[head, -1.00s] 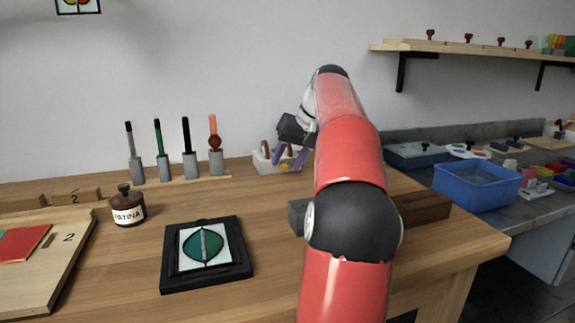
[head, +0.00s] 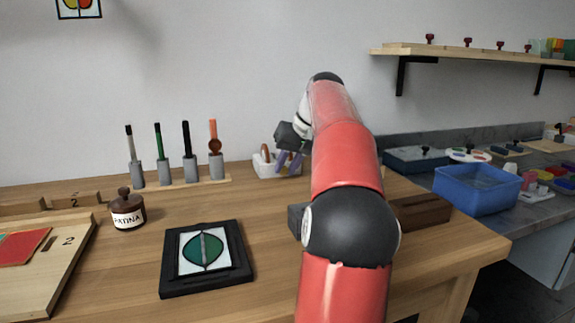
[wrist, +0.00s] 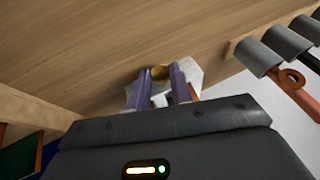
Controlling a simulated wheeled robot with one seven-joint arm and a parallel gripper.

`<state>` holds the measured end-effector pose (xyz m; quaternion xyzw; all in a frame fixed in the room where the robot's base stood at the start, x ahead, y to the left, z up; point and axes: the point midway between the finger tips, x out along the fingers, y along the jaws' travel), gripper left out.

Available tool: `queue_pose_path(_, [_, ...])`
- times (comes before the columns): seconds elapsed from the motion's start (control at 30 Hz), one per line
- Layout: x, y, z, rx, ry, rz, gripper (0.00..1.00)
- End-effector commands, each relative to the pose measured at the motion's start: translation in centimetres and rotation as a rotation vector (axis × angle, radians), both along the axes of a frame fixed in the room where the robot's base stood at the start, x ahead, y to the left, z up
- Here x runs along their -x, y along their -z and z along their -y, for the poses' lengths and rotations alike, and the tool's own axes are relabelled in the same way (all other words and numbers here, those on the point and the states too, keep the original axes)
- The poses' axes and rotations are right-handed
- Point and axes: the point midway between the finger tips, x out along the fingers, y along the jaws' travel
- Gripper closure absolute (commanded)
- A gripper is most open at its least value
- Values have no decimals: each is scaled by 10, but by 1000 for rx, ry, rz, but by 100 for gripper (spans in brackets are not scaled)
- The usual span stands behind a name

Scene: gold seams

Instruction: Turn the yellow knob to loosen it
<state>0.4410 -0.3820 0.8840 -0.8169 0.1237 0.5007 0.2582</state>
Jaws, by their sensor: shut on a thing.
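The knob cannot be made out there, behind the fingers. The white holder also shows in the wrist view (wrist: 190,72), just beyond the knob.
A rack of upright tools in grey holders (head: 190,171) stands left of the white holder. A brown PATINA bottle (head: 127,212) and a black frame with a green glass leaf (head: 206,257) are on the bench. A blue tub (head: 477,190) stands on the right counter.

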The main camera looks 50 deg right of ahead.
Motion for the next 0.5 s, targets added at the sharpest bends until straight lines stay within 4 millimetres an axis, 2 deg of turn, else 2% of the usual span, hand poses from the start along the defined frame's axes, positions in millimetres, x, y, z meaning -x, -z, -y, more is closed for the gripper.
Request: queue_pose_path(0.5, [-5, -2, -9, 313, -5, -173, 100])
